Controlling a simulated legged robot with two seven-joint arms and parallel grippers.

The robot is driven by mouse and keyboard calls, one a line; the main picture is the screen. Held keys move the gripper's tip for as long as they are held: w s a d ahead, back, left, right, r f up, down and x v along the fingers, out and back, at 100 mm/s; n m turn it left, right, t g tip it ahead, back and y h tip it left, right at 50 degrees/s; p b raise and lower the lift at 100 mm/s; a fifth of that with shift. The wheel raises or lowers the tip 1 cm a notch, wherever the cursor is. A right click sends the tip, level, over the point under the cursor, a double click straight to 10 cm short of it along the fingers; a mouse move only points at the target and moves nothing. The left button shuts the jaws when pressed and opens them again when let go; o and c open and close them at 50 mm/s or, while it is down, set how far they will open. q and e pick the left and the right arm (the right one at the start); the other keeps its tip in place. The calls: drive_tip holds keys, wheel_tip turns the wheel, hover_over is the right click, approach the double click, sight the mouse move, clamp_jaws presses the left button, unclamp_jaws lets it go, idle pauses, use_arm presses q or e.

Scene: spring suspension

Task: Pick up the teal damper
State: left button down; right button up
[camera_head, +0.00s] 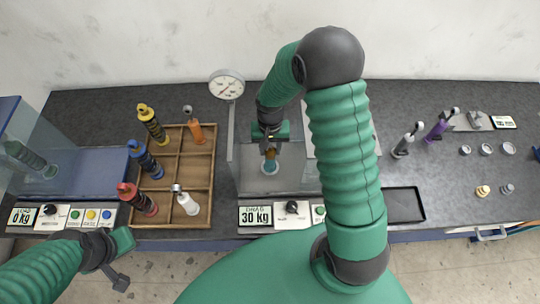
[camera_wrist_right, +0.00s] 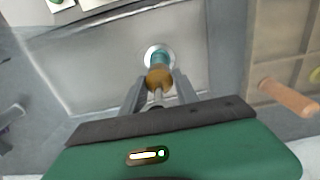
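The teal damper (camera_head: 270,166) stands upright in the round socket of the test rig in the middle of the bench. In the right wrist view its teal body (camera_wrist_right: 159,57) is in the light ring, with a brown upper part and a thin rod towards me. My right gripper (camera_head: 269,146) is over it, pointing down. Its two fingers (camera_wrist_right: 158,88) are apart, one on each side of the rod and brown part, with gaps beside the rod. Contact at the fingertips is unclear. My left gripper (camera_head: 119,262) is low at the left, off the bench; its finger gap is hidden.
Clear rig panels and a gauge (camera_head: 227,84) are close to my right gripper. Grey and purple dampers (camera_head: 437,128) stand right.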

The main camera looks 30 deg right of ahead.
drive_tip(key=shift+s, duration=0.1)
drive_tip(key=c, duration=0.5)
clamp_jaws()
idle(0.4)
